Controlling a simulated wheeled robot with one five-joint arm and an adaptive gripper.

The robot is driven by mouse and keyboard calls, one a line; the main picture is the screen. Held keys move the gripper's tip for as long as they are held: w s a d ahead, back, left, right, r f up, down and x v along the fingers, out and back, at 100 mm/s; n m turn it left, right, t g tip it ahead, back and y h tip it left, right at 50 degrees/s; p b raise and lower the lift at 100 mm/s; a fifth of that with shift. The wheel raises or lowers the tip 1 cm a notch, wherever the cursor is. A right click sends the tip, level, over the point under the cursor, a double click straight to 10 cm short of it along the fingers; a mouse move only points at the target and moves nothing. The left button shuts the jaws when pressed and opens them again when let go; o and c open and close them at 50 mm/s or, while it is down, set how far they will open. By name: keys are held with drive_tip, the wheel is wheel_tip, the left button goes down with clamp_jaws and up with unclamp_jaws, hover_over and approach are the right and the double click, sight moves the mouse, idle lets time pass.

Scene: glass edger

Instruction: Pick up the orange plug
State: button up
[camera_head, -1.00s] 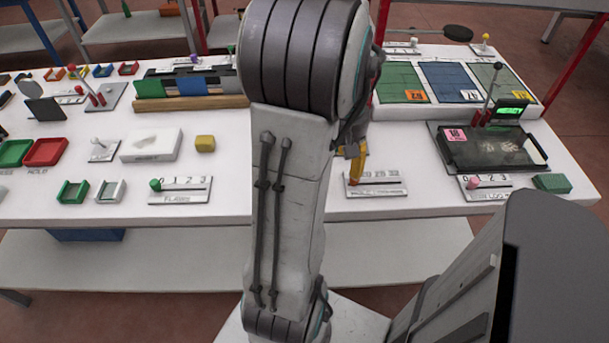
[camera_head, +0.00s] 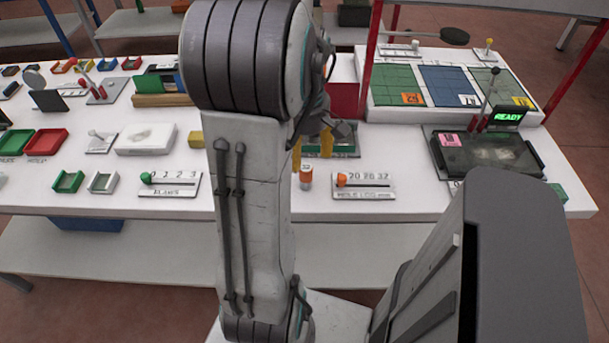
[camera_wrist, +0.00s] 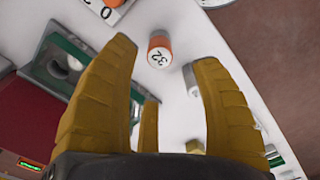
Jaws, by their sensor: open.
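The orange plug (camera_head: 306,182) stands upright on the white table, with a white top marked 32. In the wrist view the plug (camera_wrist: 160,42) shows between the tips of my yellow fingers, with a gap on both sides and no visible contact. My gripper (camera_head: 311,151) is open and empty, and its fingers show just behind and above the plug in the head view. My arm hides part of the gripper there.
A slider plate (camera_head: 365,191) marked 20 26 32, with an orange knob, lies right of the plug. A grey and green fixture (camera_wrist: 47,67) is beside my left finger in the wrist view. The table's front edge is close, with bare table around the plug.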

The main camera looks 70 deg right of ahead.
sight(307, 167)
drive_tip(key=shift+a+n, duration=0.1)
drive_tip(key=shift+n, duration=1)
drive_tip(key=shift+f+n, duration=0.2)
drive_tip(key=shift+n, duration=0.1)
drive_tip(key=shift+s+f+b, duration=0.1)
drive_tip(key=shift+f+b, duration=0.2)
drive_tip(key=shift+f, duration=3.2)
clamp_jaws()
